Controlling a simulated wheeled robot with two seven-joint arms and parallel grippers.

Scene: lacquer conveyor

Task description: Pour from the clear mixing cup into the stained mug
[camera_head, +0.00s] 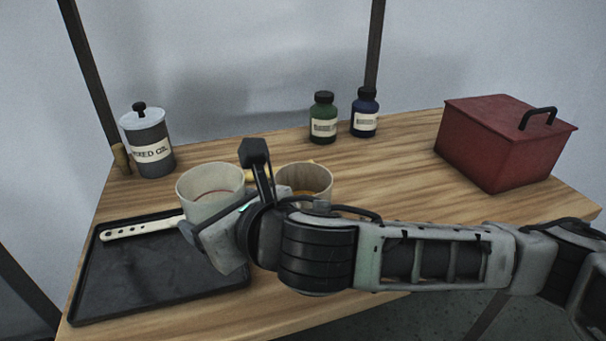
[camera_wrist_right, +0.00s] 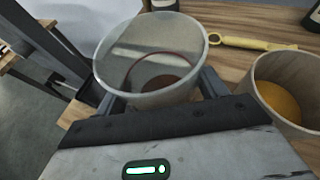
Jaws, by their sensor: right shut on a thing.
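The clear mixing cup (camera_head: 200,206) is a pale, translucent, wide-mouthed cup with a dark reddish-brown ring low inside. It is near the back right corner of the black tray, close to upright. My right gripper (camera_wrist_right: 162,97) is shut on it, with one finger on each side in the right wrist view, where the cup (camera_wrist_right: 125,85) fills the top middle. The stained mug (camera_head: 318,181) stands on the table just right of the cup, partly hidden by my right wrist. It has amber contents, also visible in the right wrist view (camera_wrist_right: 262,75). My left gripper is out of view.
The black tray (camera_head: 150,275) holds a pale stick with holes (camera_head: 140,229). A labelled grey canister (camera_head: 150,150) stands at the back left. A green bottle (camera_head: 323,117) and a blue bottle (camera_head: 365,113) stand behind. A red box (camera_head: 500,145) is at right. A yellow tool (camera_wrist_right: 250,44) lies behind the mug.

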